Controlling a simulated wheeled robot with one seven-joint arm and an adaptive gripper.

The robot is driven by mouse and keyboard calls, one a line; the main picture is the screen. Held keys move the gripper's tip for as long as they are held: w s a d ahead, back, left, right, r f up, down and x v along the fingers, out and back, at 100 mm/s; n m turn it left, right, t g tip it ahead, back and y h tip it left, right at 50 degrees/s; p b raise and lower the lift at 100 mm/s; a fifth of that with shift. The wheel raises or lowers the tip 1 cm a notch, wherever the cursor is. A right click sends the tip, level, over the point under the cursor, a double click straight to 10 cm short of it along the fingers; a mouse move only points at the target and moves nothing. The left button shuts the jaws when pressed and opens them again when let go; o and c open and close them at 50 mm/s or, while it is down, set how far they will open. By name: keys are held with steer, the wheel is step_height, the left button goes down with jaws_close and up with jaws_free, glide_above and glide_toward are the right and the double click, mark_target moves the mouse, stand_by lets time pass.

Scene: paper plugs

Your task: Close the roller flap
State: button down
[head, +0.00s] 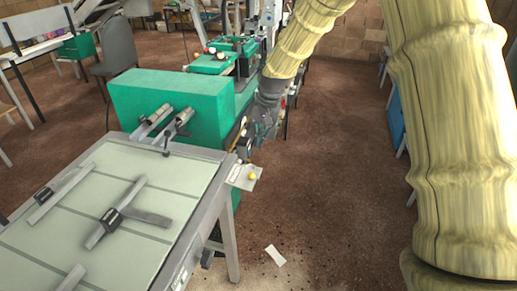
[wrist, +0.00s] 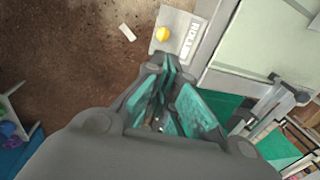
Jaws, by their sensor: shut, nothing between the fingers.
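The roller flap (head: 240,176) is a pale plate with a yellow knob (head: 253,177) that juts out from the machine's side by the corner of the feed table. In the wrist view the flap (wrist: 180,22) shows near the top with part of a label reading "ROLLE", and its yellow knob (wrist: 162,34) is at its left. My gripper (wrist: 167,66) is shut and empty, its fingertips just below the flap in that picture; contact cannot be told. In the head view my gripper (head: 258,135) is beside the green machine, above the flap in the picture.
The feed table (head: 140,168) with metal bars lies at the left. The green machine housing (head: 165,98) stands behind it. A white paper (head: 275,255) lies on the brown floor. Floor to the right of the machine is clear up to blue furniture (head: 396,115).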

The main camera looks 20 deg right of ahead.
steer(key=p, duration=0.6)
glide_above(243, 174)
steer(key=s+d, duration=0.2)
steer(key=d, duration=0.2)
steer(key=shift+f, duration=6.5)
